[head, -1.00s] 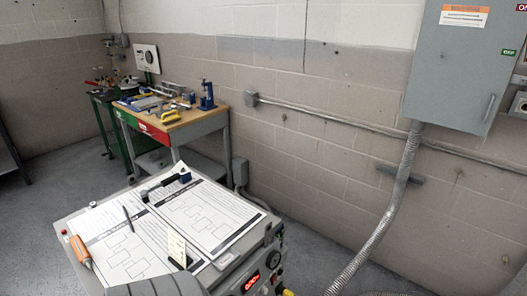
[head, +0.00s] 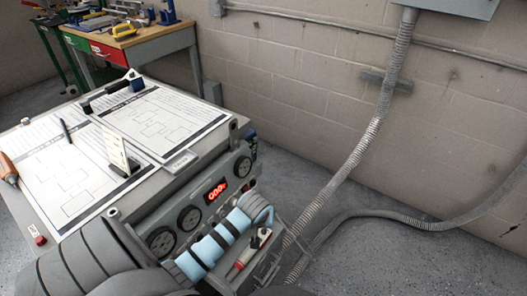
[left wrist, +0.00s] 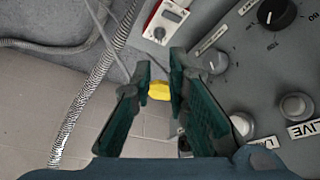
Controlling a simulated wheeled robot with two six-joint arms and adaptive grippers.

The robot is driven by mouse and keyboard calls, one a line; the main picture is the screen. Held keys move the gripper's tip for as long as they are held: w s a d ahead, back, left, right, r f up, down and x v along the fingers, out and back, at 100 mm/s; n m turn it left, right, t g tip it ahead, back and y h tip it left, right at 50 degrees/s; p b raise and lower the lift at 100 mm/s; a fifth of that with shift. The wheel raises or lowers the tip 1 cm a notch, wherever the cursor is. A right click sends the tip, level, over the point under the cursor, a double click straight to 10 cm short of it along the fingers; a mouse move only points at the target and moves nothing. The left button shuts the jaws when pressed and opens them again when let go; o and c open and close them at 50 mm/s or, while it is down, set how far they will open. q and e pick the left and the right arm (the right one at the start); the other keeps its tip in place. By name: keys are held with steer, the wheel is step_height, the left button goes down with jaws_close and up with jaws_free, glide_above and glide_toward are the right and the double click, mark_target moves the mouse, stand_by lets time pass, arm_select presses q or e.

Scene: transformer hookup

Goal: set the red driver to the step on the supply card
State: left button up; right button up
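A slim cream card (head: 117,151) stands upright in a dark holder on the bench unit; its print is too small to read. A red-and-white piece (head: 258,239) with a red tip lies in a tray at the unit's front. In the left wrist view a red-edged device (left wrist: 166,20) with a white face and dark dial shows beyond the fingers. I cannot tell which red item is the driver. My right gripper is not in view.
The front panel has a lit red display (head: 216,190), dials and knobs (left wrist: 292,106). Printed sheets (head: 160,122), a pen and an orange-handled tool (head: 8,168) lie on top. A light-blue banded shape (head: 222,238) crosses the front. A flexible conduit (head: 372,140) runs down the wall.

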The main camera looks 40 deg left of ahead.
arm_select(q)
steer(key=b, duration=0.4)
glide_above(264, 230)
steer(key=s+d, duration=0.1)
steer(key=s, duration=0.1)
step_height(264, 230, down, 8)
steer(key=shift+s+d+r, duration=0.1)
steer(key=shift+s+d, duration=0.05)
steer(key=b+x, duration=0.2)
steer(key=x, duration=0.1)
steer(key=shift+w+f, duration=0.3)
steer(key=shift+f, duration=0.15)
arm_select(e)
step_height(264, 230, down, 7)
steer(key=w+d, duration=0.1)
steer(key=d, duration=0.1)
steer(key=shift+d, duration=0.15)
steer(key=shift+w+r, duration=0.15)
arm_select(q)
jaws_close()
